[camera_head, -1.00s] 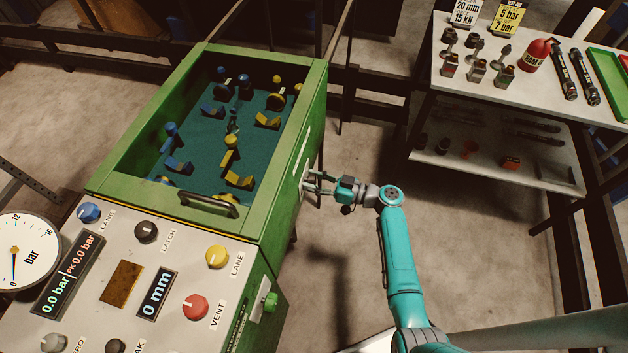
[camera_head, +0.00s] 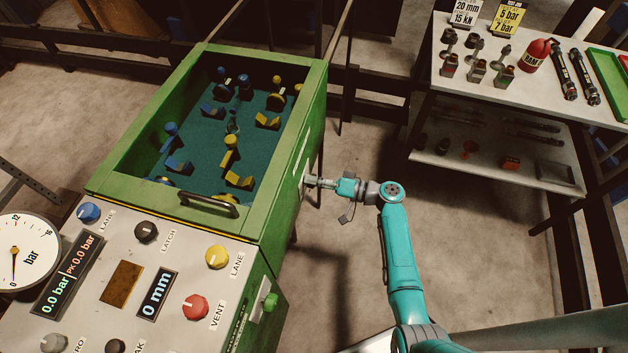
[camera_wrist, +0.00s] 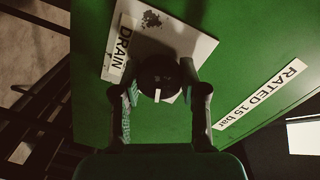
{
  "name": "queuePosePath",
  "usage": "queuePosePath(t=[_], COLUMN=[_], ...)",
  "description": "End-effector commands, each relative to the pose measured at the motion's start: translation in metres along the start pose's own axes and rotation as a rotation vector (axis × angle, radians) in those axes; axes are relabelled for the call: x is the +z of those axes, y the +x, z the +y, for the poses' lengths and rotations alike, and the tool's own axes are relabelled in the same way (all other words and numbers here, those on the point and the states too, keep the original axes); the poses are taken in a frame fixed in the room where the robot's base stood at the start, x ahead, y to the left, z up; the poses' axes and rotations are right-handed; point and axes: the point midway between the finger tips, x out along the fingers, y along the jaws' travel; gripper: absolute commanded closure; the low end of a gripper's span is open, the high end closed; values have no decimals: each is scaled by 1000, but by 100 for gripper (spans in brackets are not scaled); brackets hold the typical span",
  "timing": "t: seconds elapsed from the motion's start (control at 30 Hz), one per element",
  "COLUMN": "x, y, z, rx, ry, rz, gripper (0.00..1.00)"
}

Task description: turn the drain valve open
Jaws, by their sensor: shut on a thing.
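The drain valve is a dark round knob (camera_wrist: 157,72) with a white pointer mark, seen in the wrist view on a pale plate (camera_wrist: 185,40) beside a "DRAIN" label (camera_wrist: 120,48). The white mark points toward the bottom of the wrist picture. My gripper (camera_wrist: 161,90) is shut on the knob, one finger on each side of it. In the head view my gripper (camera_head: 314,182) reaches the right side wall of the green machine (camera_head: 290,165). The knob is mostly hidden there.
A control panel (camera_head: 175,262) with coloured knobs and displays is at the lower left. The pressure gauge (camera_head: 28,252) needle is near 0. A shelf table (camera_head: 510,85) stands at the upper right. Open floor lies between the machine and the table.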

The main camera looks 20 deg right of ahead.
Motion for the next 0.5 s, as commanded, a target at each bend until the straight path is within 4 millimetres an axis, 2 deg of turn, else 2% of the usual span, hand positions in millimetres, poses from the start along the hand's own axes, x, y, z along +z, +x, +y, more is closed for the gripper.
queuePosePath(t=[0.2, 0.5], x=[0, 0], y=[0, 0], z=[1, 1], rx=[1, 0], ry=[157, 284], rz=[-7, -14], gripper=[92, 92])
